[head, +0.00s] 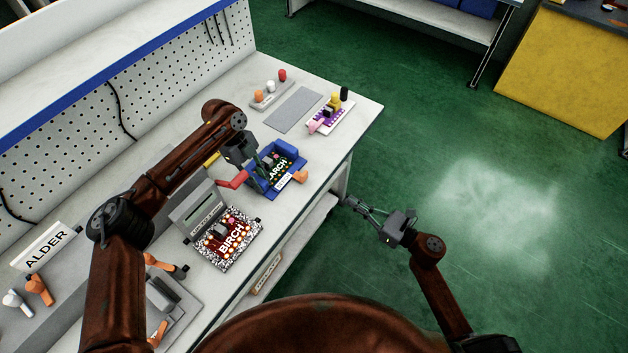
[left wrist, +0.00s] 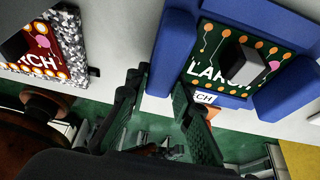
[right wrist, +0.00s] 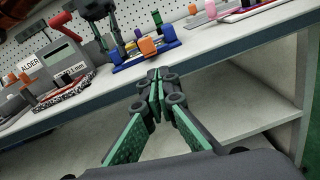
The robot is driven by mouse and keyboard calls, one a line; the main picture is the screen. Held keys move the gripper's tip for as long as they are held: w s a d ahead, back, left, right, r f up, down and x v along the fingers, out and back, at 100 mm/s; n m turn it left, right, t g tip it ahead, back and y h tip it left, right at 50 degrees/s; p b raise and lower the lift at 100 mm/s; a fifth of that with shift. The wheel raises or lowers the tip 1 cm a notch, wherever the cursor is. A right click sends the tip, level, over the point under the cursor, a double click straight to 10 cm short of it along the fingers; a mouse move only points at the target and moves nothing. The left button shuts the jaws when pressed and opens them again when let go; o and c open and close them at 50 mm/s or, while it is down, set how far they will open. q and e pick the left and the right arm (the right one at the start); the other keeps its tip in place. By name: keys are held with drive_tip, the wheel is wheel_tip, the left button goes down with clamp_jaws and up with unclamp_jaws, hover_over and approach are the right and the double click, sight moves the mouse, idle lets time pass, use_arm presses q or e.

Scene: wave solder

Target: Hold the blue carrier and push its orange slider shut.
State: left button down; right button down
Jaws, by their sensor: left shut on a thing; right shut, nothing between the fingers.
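The blue carrier (head: 287,148) sits on the bench near its front edge, holding a green board (head: 278,168) marked LARCH. My left gripper (head: 263,162) is shut on the carrier's left wall (left wrist: 172,48), with its fingers on either side of it in the left wrist view. The orange slider (head: 301,176) sticks out at the carrier's front right, toward the bench edge. It faces my right gripper in the right wrist view (right wrist: 148,46). My right gripper (head: 350,202) is shut and empty, off the bench edge, apart from the carrier and slider.
The space before the bench is free.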

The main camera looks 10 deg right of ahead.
use_arm(q)
drive_tip(key=shift+f, duration=0.1)
use_arm(e)
drive_tip(key=a+r+n, duration=0.1)
drive_tip(key=r+n, duration=0.1)
use_arm(q)
drive_tip(key=shift+s, duration=0.1)
use_arm(e)
approach(306, 176)
drive_tip(key=shift+g+y, duration=0.3)
drive_tip(key=shift+y, duration=0.1)
drive_tip(key=x, duration=0.6)
drive_tip(key=shift+w+a, duration=0.1)
drive_tip(key=shift+w, duration=0.35)
drive_tip(key=x, duration=0.5)
drive_tip(key=shift+s, duration=0.1)
drive_tip(key=v, duration=1.4)
